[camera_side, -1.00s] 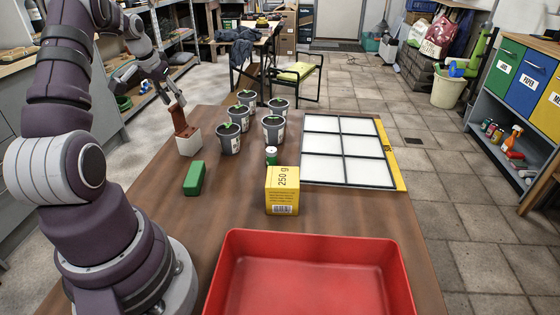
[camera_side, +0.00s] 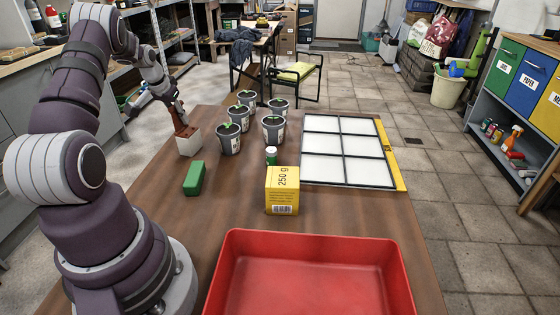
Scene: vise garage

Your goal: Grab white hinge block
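The white hinge block (camera_side: 188,147) stands upright on the wooden table at its left side. A reddish-brown part (camera_side: 186,131) rises from its top. My gripper (camera_side: 181,119) points down just above the block, at the upper end of the brown part. The fingers overlap that end in this view, so I cannot tell whether they touch it or whether they are open or shut.
A green block (camera_side: 194,178) lies nearer on the table (camera_side: 160,222). A small can (camera_side: 271,155), a yellow box (camera_side: 282,190), a white panel grid (camera_side: 341,150) and a red tray (camera_side: 230,262) are farther right and forward.

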